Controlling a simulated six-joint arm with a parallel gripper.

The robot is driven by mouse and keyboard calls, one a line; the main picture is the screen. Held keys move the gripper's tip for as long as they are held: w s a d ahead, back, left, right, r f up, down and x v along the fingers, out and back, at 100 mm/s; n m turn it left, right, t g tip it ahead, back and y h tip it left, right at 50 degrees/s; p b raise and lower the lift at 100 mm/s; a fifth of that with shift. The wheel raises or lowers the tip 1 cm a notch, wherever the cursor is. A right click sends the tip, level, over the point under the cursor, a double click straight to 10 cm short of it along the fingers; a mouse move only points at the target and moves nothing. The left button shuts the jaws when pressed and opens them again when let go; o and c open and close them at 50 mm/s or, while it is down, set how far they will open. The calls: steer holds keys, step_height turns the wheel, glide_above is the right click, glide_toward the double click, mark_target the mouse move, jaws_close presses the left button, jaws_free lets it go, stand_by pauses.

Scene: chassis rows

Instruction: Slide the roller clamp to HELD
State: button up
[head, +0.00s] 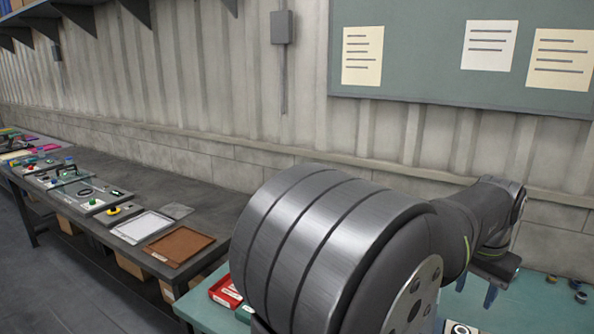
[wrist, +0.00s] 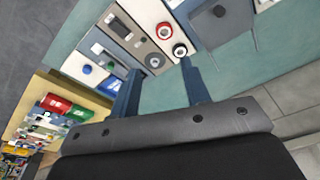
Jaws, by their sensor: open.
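I cannot tell for sure which part is the roller clamp, and I can read no HELD mark. In the wrist view, a light panel with a blue knob (wrist: 87,69) and dark slots lies left of the fingers. A beige panel (wrist: 127,37) with small round fittings is above it. A red-ringed part (wrist: 164,31) and a white ring with a dark centre (wrist: 180,50) are just beyond the fingertips. My gripper (wrist: 162,68) is open, with nothing seen between its fingers. In the head view, my gripper (head: 476,291) points down above the green bench, partly behind my arm.
A tan tray (wrist: 42,93) holds red and green pieces at the left in the wrist view. A grey plate (wrist: 222,12) lies above right. In the head view, small round parts (head: 580,296) lie right of my gripper. A long bench (head: 200,190) with other panels stands left.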

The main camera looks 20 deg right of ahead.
steer(key=shift+c, duration=0.4)
jaws_close()
steer(key=s+d+f+m+t+h, duration=0.1)
steer(key=s+d+f+m+t, duration=0.1)
steer(key=s+d+f+m, duration=0.5)
steer(key=s+d+f+m+t+h, duration=0.1)
steer(key=s+d+f+m+t, duration=0.3)
steer(key=s+m, duration=0.75)
steer(key=s+d+f+m+t+h, duration=0.1)
steer(key=s+d+f+m, duration=0.1)
steer(key=s+f+m, duration=0.7)
steer(key=shift+m, duration=0.35)
steer(key=x, duration=0.3)
steer(key=w+r+x, duration=0.1)
steer(key=x, duration=0.5)
steer(key=shift+w+d, duration=0.15)
steer(key=shift+w, duration=0.25)
steer(key=shift+w+d+r, duration=0.1)
steer(key=shift+w+d, duration=0.2)
steer(key=shift+w, duration=0.2)
steer(key=shift+w+d+r, duration=0.1)
steer(key=shift+w+d, duration=0.2)
steer(key=shift+w, duration=0.25)
steer(key=shift+w+d, duration=0.35)
steer(key=shift+w, duration=0.25)
